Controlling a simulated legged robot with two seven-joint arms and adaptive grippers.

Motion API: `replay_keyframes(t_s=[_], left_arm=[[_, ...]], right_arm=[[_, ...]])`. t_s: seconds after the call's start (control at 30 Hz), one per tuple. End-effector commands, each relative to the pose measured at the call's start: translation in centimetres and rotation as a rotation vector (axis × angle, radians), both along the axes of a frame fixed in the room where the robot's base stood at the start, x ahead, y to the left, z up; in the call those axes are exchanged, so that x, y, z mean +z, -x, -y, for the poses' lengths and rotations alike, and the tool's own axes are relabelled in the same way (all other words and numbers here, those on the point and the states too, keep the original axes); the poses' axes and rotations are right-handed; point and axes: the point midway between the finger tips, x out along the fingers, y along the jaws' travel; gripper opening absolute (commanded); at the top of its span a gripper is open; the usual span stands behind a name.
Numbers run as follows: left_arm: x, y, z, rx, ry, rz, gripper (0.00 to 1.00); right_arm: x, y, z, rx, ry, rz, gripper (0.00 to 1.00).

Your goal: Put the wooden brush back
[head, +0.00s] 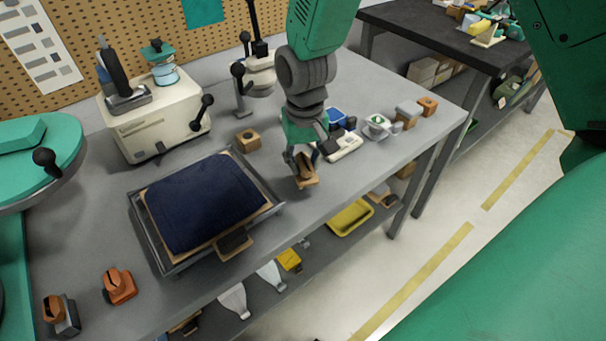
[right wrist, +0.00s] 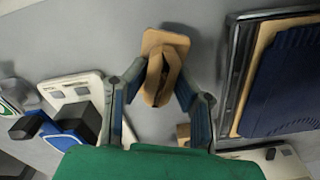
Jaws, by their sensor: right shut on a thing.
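The wooden brush (head: 308,179) is a light brown block with a raised grip. My right gripper (head: 300,160) is shut on it, over the grey table to the right of the hoop frame. In the right wrist view the brush (right wrist: 165,62) sits between the two fingers of the gripper (right wrist: 160,85), its flat base beyond the fingertips. I cannot tell whether the base touches the table. My left gripper is not in view.
A dark blue garment (head: 205,200) lies on a framed board left of the brush. A small wooden block (head: 247,139) stands behind it. A white device (head: 342,147) is just right of my gripper. Free table (head: 320,205) lies towards the front edge.

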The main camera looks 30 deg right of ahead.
Motion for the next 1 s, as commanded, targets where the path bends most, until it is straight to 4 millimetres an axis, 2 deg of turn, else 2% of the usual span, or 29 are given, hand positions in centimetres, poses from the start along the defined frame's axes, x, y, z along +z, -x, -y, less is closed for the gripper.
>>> replay_keyframes(t_s=[0.2,0.53,0.57,0.6,1.0], left_arm=[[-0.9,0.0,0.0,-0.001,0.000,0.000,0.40],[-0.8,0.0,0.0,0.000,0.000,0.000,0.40],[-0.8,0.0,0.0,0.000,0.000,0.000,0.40],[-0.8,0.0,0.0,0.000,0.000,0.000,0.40],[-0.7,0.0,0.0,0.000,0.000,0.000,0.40]], right_arm=[[-3.1,0.0,-0.2,0.001,0.002,-0.003,0.00],[-3.3,0.0,-0.2,0.001,0.003,-0.002,0.00],[-3.3,0.0,-0.2,0.001,0.003,-0.002,0.30],[-3.3,0.0,-0.2,0.001,0.002,-0.002,0.43],[-2.7,0.0,-0.2,0.001,0.002,0.000,0.43]])
